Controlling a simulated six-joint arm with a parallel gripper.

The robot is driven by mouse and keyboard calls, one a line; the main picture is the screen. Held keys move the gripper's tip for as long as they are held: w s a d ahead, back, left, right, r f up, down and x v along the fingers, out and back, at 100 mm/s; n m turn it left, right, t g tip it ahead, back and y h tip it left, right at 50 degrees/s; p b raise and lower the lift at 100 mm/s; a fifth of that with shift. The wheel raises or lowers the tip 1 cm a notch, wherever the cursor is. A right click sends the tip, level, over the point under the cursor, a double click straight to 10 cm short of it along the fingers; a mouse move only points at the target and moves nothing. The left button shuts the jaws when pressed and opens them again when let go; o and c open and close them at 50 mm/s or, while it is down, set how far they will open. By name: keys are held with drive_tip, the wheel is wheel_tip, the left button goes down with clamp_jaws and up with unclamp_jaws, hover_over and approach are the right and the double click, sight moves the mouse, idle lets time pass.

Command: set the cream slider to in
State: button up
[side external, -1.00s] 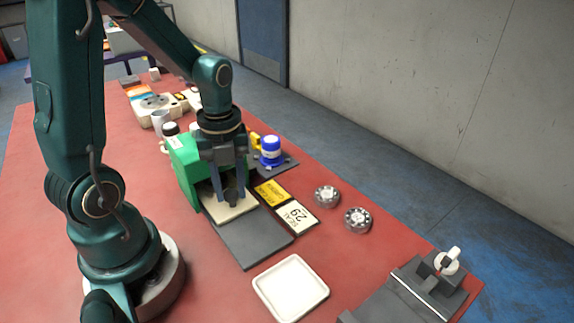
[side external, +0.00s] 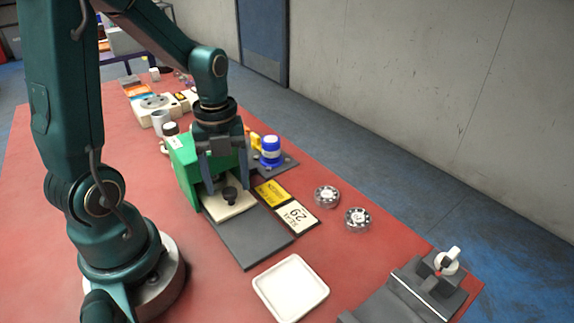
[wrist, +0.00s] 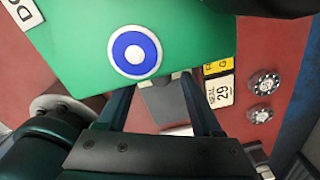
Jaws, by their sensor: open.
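The cream slider (side external: 232,208) is a flat cream plate with a black knob (side external: 229,194) on top. It lies on a dark grey track (side external: 252,243) at the mouth of the green housing (side external: 184,172), with much of the plate outside. How far it reaches inside is hidden. My gripper (side external: 227,183) is open and empty above and behind the knob, close to the housing front, with its fingers spread wide. In the wrist view the green housing (wrist: 85,45) with a blue and white ring fills the top, and the fingers point towards the grey track (wrist: 165,104).
A yellow label (side external: 271,192) and a "SEAL 29" card (side external: 296,218) lie right of the track. A blue-capped item (side external: 270,151) stands behind them.

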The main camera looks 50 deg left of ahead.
drive_tip(key=shift+r, duration=2.05)
drive_tip(key=shift+d, duration=0.1)
drive_tip(key=shift+w+d+r, duration=0.2)
drive_tip(key=shift+r, duration=0.15)
drive_tip(key=s+d+r+n+t, duration=0.2)
drive_tip(key=d+r+n, duration=0.1)
drive_tip(key=n, duration=0.8)
drive_tip(key=s+d+r+n+t, duration=0.2)
drive_tip(key=d+n, duration=0.4)
drive_tip(key=n, duration=0.5)
drive_tip(key=shift+s+r+t, duration=0.3)
drive_tip(key=shift+r+t, duration=0.1)
drive_tip(key=shift+t, duration=0.4)
